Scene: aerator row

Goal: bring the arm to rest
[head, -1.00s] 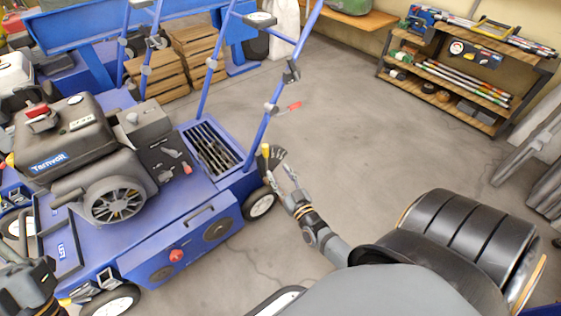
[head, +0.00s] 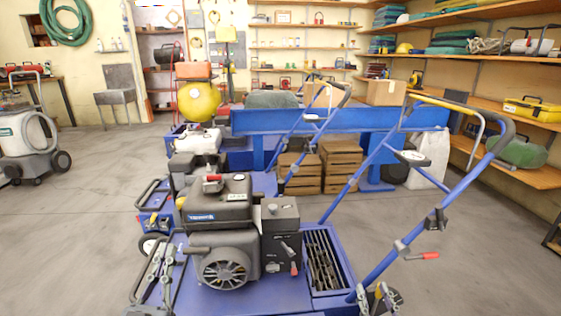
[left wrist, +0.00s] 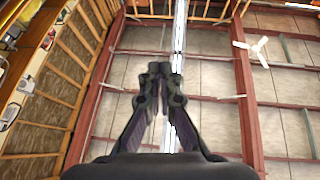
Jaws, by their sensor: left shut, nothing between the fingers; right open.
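My left gripper (head: 164,262) is at the lower left of the head view, pointing up in front of the blue machine (head: 255,290). In the left wrist view its fingers (left wrist: 160,85) are closed together with nothing between them, against the ceiling. My right gripper (head: 380,298) is at the bottom of the head view, right of centre, beside the lower end of the machine's handle. It is open; its lower part is cut off by the frame edge.
The blue machine carries a dark engine (head: 225,205) and a long blue handle (head: 430,225). Similar machines stand behind it. Wooden crates (head: 342,165), a grey vacuum (head: 28,148) and wall shelves (head: 520,168) stand farther off. Open floor (head: 70,240) lies at the left.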

